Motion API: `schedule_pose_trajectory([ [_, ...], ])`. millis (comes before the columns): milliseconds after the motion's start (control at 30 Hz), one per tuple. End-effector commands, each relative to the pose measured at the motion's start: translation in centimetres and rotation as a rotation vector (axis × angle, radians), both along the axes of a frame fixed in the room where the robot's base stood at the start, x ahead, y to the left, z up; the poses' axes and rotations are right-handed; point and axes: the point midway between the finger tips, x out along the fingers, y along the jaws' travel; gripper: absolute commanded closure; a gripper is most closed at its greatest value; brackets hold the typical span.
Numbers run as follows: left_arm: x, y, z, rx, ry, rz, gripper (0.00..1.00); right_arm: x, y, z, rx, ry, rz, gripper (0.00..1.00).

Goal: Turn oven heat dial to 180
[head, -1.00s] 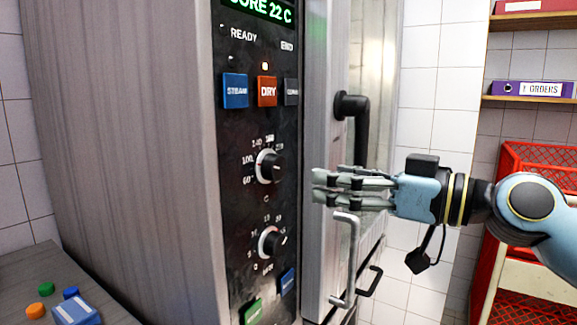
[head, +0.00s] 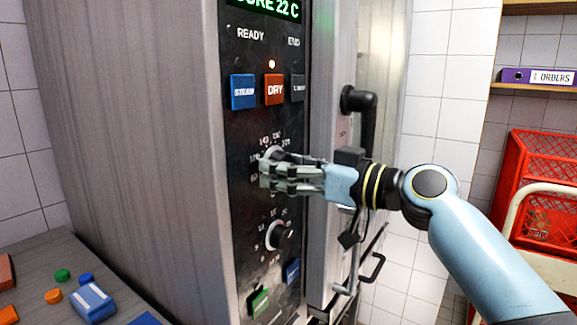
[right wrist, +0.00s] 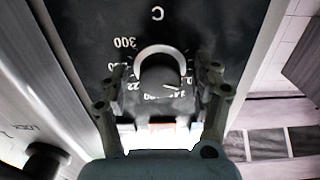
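The oven's upper dial (head: 270,153), the heat dial marked in C, is on the black control panel, partly hidden by my right gripper (head: 264,176). In the right wrist view the dial's dark knob (right wrist: 160,72) with its pale ring sits between the two fingers of the right gripper (right wrist: 160,84). The fingers are apart, one on each side, with gaps to the knob. A thin white mark on the knob points to the lower right in that view; the exact number is too blurred to read. My left gripper is not in view.
Above are the blue STEAM (head: 243,92) and orange DRY (head: 274,89) buttons. The black door handle (head: 366,110) stands out right of the panel.

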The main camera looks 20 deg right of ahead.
Motion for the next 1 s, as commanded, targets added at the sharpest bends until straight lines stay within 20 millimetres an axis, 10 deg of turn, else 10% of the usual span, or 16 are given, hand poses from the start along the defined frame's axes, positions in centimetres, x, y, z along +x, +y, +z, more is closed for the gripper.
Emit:
schedule_pose_trajectory([
  [400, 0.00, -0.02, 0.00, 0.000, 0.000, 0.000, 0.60, -0.03, -0.03, 0.00, 0.000, 0.000, 0.000, 0.89],
  [1000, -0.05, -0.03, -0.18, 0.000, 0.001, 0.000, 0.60, -0.06, -0.01, -0.02, 0.170, 0.133, -0.001, 0.90],
])
